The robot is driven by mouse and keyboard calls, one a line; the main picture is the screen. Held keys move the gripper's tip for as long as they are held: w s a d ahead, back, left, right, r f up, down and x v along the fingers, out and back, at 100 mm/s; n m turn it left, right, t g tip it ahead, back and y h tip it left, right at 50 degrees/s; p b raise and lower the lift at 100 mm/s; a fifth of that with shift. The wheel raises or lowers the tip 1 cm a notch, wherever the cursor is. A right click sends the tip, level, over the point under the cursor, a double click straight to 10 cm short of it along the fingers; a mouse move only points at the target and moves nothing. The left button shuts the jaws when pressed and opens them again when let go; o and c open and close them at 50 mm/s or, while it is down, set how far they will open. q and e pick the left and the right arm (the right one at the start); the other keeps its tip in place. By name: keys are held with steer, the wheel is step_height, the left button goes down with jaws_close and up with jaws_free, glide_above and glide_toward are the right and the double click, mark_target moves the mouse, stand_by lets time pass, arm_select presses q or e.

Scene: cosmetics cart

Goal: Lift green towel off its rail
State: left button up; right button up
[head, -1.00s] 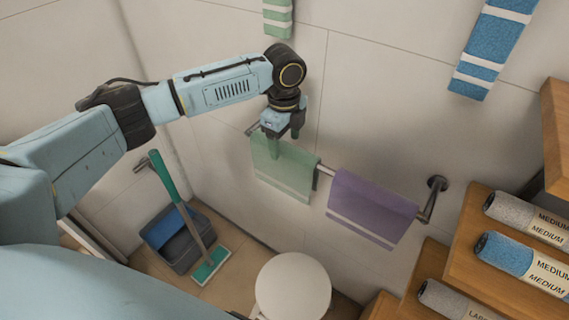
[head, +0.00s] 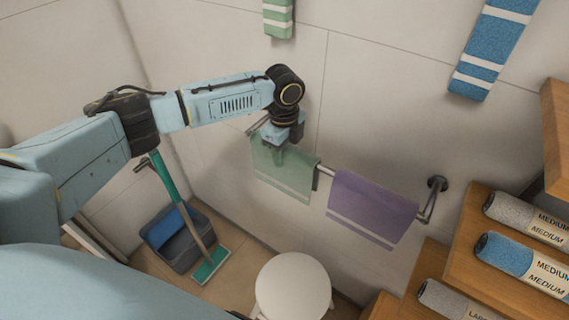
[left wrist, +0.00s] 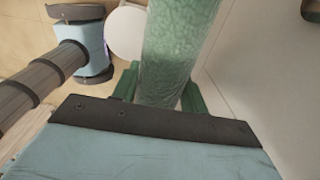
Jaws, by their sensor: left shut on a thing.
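The green towel (head: 287,175) hangs over the left part of the wall rail (head: 323,171), with a pale stripe near its lower edge. My left gripper (head: 278,148) is at the towel's top edge and is shut on it. In the left wrist view, the towel (left wrist: 178,50) runs between the green fingers (left wrist: 157,92) and fills the middle of the picture. The fingertips are partly hidden by the towel.
A purple towel (head: 371,206) hangs on the same rail to the right. A white round stool (head: 293,286) stands below. A bucket (head: 180,240) and a green mop (head: 211,266) stand at the left. Wooden shelves with rolled towels (head: 520,263) are at the right.

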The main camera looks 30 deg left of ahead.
arm_select(q)
steer(key=shift+c, duration=1)
steer(key=shift+r, duration=0.1)
step_height(320, 180, up, 18)
steer(key=s+a+b, duration=0.1)
steer(key=s+a, duration=0.1)
steer(key=s, duration=1.6)
steer(key=shift+a, duration=0.25)
steer(key=shift+w, duration=0.1)
steer(key=shift+r+p, duration=0.45)
steer(key=shift+p, duration=0.55)
